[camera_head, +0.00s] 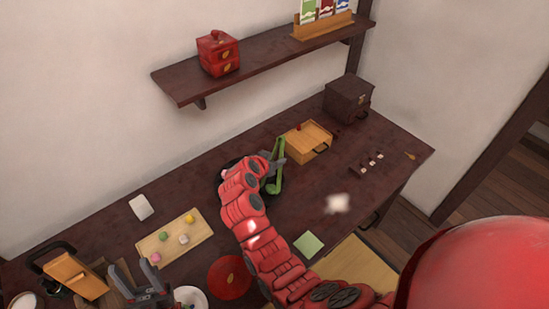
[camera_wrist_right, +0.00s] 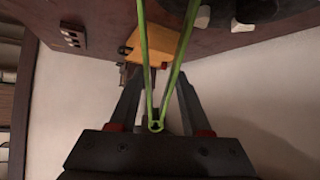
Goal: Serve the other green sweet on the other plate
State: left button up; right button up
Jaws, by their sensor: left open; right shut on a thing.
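The green tongs (camera_head: 279,168) stand upright at the middle of the table, held by my right gripper (camera_head: 268,172). In the right wrist view, my right gripper (camera_wrist_right: 157,110) is shut on the hinge end of the tongs (camera_wrist_right: 163,60). A green sweet (camera_head: 164,236) lies on a light wooden board (camera_head: 203,231) with a yellow, a white and a pink sweet. A red round plate (camera_head: 231,279) with a leaf mark lies right of the board. A white dish (camera_head: 201,299) is partly hidden at the bottom edge. My left gripper (camera_head: 141,280) is open and empty near the bottom edge, left of the dish.
A wooden box (camera_head: 306,141) stands beyond the tongs, also seen in the wrist view (camera_wrist_right: 160,42). A dark chest (camera_head: 348,98) stands at the back right. A green square (camera_head: 308,244) lies near the front edge. A blurred white patch (camera_head: 337,203) shows nearby. A shelf (camera_head: 265,52) overhangs the back.

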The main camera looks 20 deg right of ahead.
jog(key=shift+f, duration=0.5)
grip_shut()
notch_tip(320, 180, up, 12)
jog(key=p, duration=0.3)
dwell(0.5)
